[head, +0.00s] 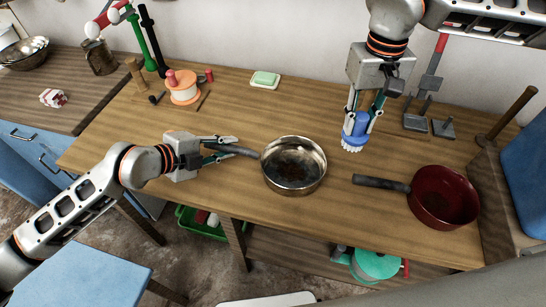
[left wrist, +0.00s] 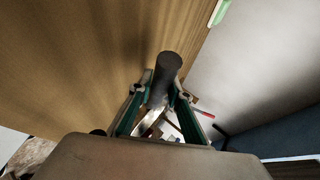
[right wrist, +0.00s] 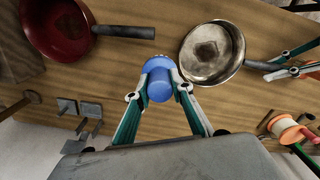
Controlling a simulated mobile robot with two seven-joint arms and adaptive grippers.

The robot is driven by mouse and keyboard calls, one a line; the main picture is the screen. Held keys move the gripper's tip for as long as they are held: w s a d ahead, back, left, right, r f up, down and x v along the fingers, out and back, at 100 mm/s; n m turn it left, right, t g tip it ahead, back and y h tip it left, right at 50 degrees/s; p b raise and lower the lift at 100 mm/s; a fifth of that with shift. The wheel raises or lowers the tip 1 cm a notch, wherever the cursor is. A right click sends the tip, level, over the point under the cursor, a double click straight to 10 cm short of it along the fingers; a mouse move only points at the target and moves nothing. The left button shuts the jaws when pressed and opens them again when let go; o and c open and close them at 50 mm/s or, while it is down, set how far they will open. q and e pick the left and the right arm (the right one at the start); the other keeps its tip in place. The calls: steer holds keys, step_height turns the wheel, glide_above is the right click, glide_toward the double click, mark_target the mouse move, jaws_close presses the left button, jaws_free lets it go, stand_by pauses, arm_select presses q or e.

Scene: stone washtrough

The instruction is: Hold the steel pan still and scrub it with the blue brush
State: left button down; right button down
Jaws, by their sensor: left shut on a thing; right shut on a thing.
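The steel pan (head: 294,166) sits on the wooden table in the middle of the head view, with brown residue inside. Its dark handle (head: 232,149) points left. My left gripper (head: 225,148) is shut on this handle, which also shows between the fingers in the left wrist view (left wrist: 166,72). The blue brush (head: 357,128) is in my right gripper (head: 362,112), bristles down, to the right of and behind the pan, apart from it. In the right wrist view the blue brush (right wrist: 158,82) is between the fingers and the steel pan (right wrist: 212,52) lies to its right.
A red pan (head: 442,197) with a dark handle sits at the table's right. A green soap or sponge (head: 264,79) lies at the back. A spool (head: 183,88) stands at the back left. Metal pieces (head: 428,124) stand at the back right.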

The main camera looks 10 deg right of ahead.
steer(key=shift+a, duration=0.1)
glide_above(293, 172)
steer(key=shift+w+f, duration=0.15)
steer(key=shift+f, duration=2.3)
steer(key=shift+f, duration=0.85)
steer(key=shift+f, duration=0.35)
steer(key=shift+f, duration=0.65)
steer(key=shift+f, duration=0.35)
steer(key=shift+a+f, duration=0.1)
steer(key=shift+f, duration=1.5)
